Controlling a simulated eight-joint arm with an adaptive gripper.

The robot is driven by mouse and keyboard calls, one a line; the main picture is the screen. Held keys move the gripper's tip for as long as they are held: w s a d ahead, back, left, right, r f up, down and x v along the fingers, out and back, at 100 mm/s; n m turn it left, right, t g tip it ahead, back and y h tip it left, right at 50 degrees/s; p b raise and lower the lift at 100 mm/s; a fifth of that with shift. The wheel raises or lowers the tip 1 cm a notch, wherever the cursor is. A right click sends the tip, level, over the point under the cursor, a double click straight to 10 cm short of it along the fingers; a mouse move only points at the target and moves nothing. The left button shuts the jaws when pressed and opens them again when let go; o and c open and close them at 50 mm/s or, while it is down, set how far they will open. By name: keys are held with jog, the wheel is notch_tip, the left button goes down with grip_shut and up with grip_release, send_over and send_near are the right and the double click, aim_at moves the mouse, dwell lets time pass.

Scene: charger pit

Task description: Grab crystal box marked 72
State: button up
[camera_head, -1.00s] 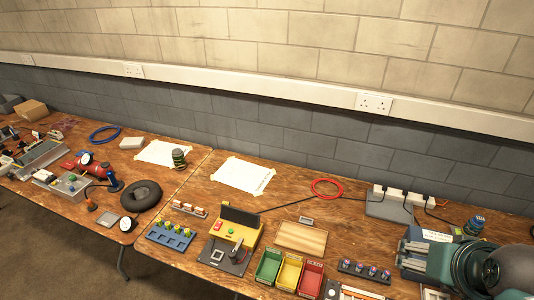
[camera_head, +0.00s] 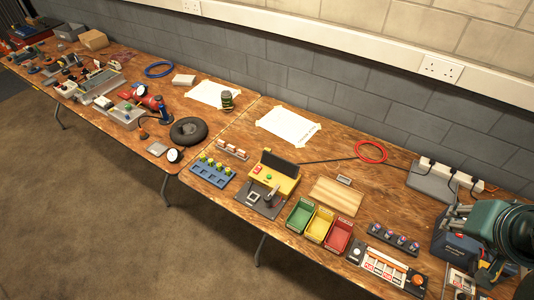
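No box with a readable 72 can be made out; the labels are too small. A rack of small white-and-brown blocks (camera_head: 232,149) stands at the back left of the near table. A dark strip with several small capped pieces (camera_head: 394,238) is at the right. A grey unit with red and white labelled blocks (camera_head: 384,267) lies in front of it. I cannot tell whether any of these is the crystal box. My green arm comes in at the right edge, and my gripper (camera_head: 489,272) is partly seen low over the table's right end. Its finger opening is unclear.
Green (camera_head: 300,215), yellow (camera_head: 319,225) and red (camera_head: 338,237) bins stand at the front middle. A wooden board (camera_head: 336,196), a blue rack (camera_head: 211,171) and a yellow device (camera_head: 279,175) are close by. A power strip (camera_head: 450,175) and red cable ring (camera_head: 371,152) lie behind.

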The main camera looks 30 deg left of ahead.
jog(key=w+a+r+m+g, duration=0.1)
jog(key=w+a+r+m, duration=0.15)
jog(key=w+a, duration=0.5)
jog(key=w+a+f+m+g+y+p, duration=0.1)
jog(key=w+a+f+m, duration=0.15)
jog(key=w+a, duration=0.85)
jog(key=w+a+f+m+g+p, duration=0.1)
jog(key=w+a+f+m+g, duration=0.15)
jog(key=w+a, duration=0.8)
jog(key=a+f+m, duration=0.2)
jog(key=a+f, duration=0.7)
jog(key=a, duration=0.4)
jog(key=s+a+f+m+g+p, duration=0.1)
jog(key=a+f+m, duration=0.2)
jog(key=a+f, duration=0.7)
jog(key=a+f+m+g+h+p, duration=0.1)
jog(key=a+f+m, duration=0.1)
jog(key=a+f, duration=0.8)
jog(key=shift+s+a+f+m, duration=0.1)
jog(key=shift+s+a+m, duration=0.1)
jog(key=shift+a, duration=1.35)
jog(key=shift+s+a+f+m, duration=0.1)
jog(key=shift+s+a+m, duration=0.1)
jog(key=shift+a, duration=1.3)
jog(key=shift+s+a+f, duration=0.15)
jog(key=shift+f, duration=0.1)
